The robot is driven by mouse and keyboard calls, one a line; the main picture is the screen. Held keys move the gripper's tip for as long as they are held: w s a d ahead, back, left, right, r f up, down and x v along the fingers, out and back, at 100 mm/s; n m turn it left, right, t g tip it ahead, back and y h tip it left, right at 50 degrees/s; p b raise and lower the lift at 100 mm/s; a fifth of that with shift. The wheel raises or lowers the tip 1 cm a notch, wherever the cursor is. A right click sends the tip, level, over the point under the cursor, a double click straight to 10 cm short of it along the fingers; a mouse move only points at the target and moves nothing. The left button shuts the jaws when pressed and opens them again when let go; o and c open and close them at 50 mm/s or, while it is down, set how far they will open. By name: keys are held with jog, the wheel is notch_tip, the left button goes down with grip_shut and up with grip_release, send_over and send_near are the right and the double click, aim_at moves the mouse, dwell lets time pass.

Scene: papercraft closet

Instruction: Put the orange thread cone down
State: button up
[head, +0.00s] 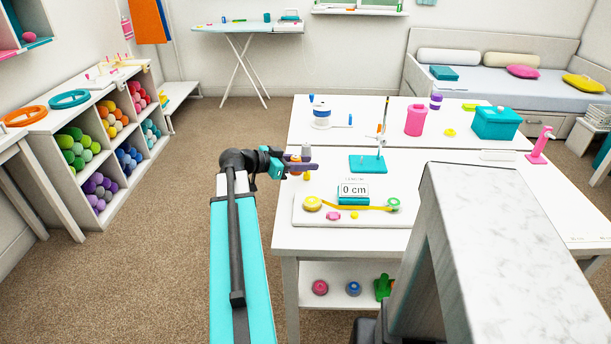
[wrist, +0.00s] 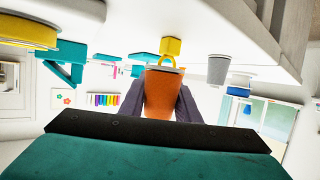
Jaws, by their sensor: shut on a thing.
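The orange thread cone (wrist: 163,95) is held between the dark fingers of my gripper (wrist: 160,105) in the wrist view, which looks upside down. Its wide end faces the white tabletop; I cannot tell whether it touches. In the head view, my gripper (head: 293,166) is at the left edge of the white table (head: 290,215), and the cone (head: 296,159) shows only as a small orange patch, mostly hidden by the fingers. A grey cone (head: 306,152) stands close beside it and also shows in the wrist view (wrist: 218,69).
A small yellow object (head: 307,176) is near my gripper.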

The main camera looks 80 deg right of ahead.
aim_at(306, 173)
jog(key=shift+f, duration=0.3)
jog(key=shift+f, duration=0.15)
jog(key=shift+s+a+f, duration=0.1)
jog(key=shift+a+f, duration=0.05)
jog(key=shift+f, duration=0.55)
jog(key=shift+a+f, duration=0.15)
jog(key=shift+f, duration=0.55)
jog(key=shift+d+f, duration=0.25)
jog(key=shift+f, duration=0.3)
jog(key=o, duration=1)
jog(key=shift+r, duration=0.2)
jog(key=shift+w+r, duration=0.1)
jog(key=shift+w, duration=0.1)
jog(key=b+v, duration=0.1)
jog(key=v, duration=1)
jog(key=shift+w+a+r, duration=0.15)
jog(key=shift+w+a, duration=0.05)
jog(key=shift+w, duration=0.1)
